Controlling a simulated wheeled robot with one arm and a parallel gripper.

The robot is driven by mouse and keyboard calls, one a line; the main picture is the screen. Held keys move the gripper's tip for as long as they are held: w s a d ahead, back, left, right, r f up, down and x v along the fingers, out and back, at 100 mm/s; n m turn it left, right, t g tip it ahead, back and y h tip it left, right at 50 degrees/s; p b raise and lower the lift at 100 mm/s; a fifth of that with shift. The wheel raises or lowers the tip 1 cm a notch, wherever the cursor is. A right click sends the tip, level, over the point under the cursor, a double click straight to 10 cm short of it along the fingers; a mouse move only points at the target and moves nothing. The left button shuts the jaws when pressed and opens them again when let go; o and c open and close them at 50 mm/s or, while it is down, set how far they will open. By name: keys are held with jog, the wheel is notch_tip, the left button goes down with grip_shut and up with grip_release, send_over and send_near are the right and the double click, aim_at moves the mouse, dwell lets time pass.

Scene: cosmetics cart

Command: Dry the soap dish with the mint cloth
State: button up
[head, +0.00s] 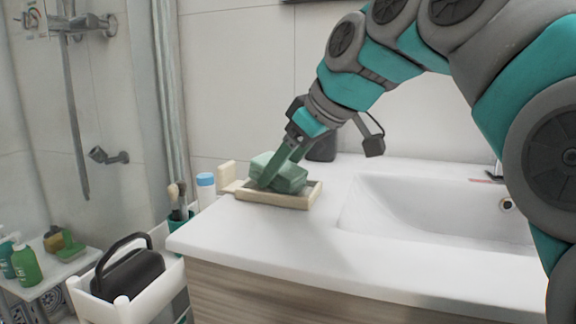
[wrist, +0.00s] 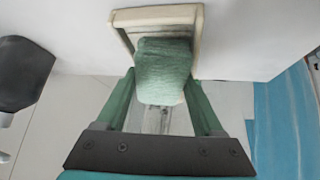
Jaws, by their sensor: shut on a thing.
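The mint cloth (head: 281,172) is a folded green bundle in my gripper (head: 280,178), over the soap dish. In the wrist view the cloth (wrist: 163,70) sits between the two green fingers of my gripper (wrist: 163,100), which are shut on it. The soap dish (head: 290,201) is a cream rectangular tray near the counter's left back edge. Its rim (wrist: 150,17) also shows in the wrist view behind the cloth. The cloth covers much of the dish's inside, and I cannot tell whether it presses on the bottom.
A dark container (head: 321,147) stands behind the dish. A blue-capped bottle (head: 206,186) and brushes (head: 178,200) stand left of the counter. A white cart (head: 112,303) with a black-handled item is at lower left. The sink (head: 440,205) lies right. The front counter is clear.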

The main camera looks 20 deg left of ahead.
jog(key=shift+a, duration=0.5)
jog(key=shift+d+f, duration=0.1)
jog(key=shift+d, duration=0.3)
jog(key=shift+d+b, duration=0.3)
jog(key=shift+d, duration=0.45)
jog(key=shift+a, duration=1.15)
jog(key=shift+s+d, duration=0.1)
jog(key=shift+d, duration=1.1)
jog(key=shift+r+p, duration=2.3)
jog(key=shift+r, duration=1.3)
